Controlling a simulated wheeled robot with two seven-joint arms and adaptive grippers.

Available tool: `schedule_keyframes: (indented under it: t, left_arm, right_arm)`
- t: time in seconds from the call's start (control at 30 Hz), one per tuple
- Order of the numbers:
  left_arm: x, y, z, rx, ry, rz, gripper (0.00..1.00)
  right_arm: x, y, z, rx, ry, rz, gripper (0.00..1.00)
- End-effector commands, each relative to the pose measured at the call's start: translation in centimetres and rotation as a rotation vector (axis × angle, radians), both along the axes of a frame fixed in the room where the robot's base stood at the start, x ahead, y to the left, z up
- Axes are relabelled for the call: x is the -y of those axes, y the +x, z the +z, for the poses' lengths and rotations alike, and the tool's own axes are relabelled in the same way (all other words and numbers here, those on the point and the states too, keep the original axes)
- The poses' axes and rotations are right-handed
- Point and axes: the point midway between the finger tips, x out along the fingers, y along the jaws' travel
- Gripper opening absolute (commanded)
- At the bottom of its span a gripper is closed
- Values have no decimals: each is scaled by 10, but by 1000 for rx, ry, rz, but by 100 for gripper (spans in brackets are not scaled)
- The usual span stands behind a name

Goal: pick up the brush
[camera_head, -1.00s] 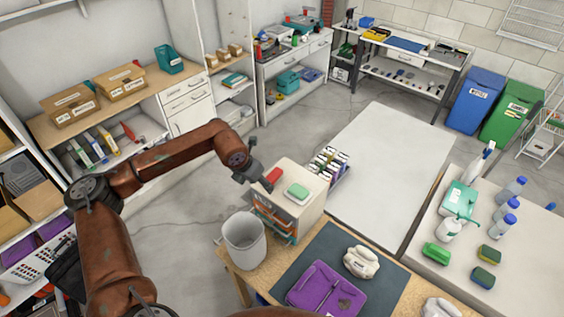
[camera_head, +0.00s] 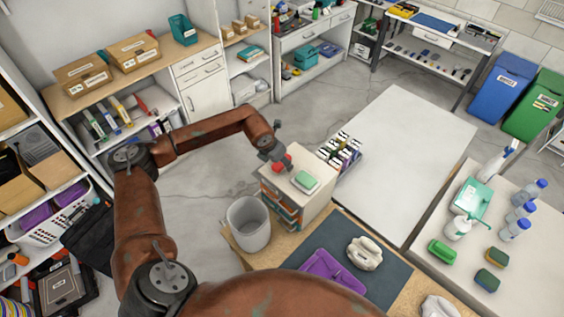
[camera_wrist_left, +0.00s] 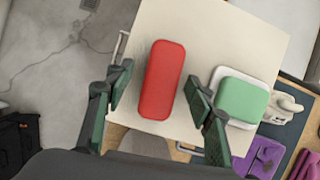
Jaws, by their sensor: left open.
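The brush (camera_wrist_left: 163,82) has a red rounded back and lies on the pale top of a small cabinet (camera_wrist_left: 222,30). In the head view the brush (camera_head: 282,163) is partly hidden by my left gripper (camera_head: 275,155). In the left wrist view my left gripper (camera_wrist_left: 158,80) is open, with one finger on each side of the brush. The left finger is close to it and the right finger lies beside its right edge. I cannot tell whether either touches. My right gripper is not in view.
A green sponge-like block on a white base (camera_wrist_left: 242,98) sits just right of the brush, close to the right finger. A grey bin (camera_head: 250,225) stands in front of the cabinet. A rack of small boxes (camera_head: 340,150) is behind it on the right.

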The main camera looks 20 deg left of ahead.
Motion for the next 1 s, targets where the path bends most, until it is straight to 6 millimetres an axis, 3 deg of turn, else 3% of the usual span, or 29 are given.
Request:
schedule_keyframes:
  t: [0.1,0.27,0.67,0.9,1.0]
  left_arm:
    - [1,2,-2,2,0,-2,49]
    - [1,2,-2,2,0,-2,48]
    - [1,2,-2,2,0,-1,20]
    - [1,1,-2,1,0,-1,4]
    - [1,1,-2,1,0,-1,4]
  right_arm:
    - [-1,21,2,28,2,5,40]
    - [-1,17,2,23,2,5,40]
    - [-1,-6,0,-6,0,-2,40]
    - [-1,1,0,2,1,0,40]
    - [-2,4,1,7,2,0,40]
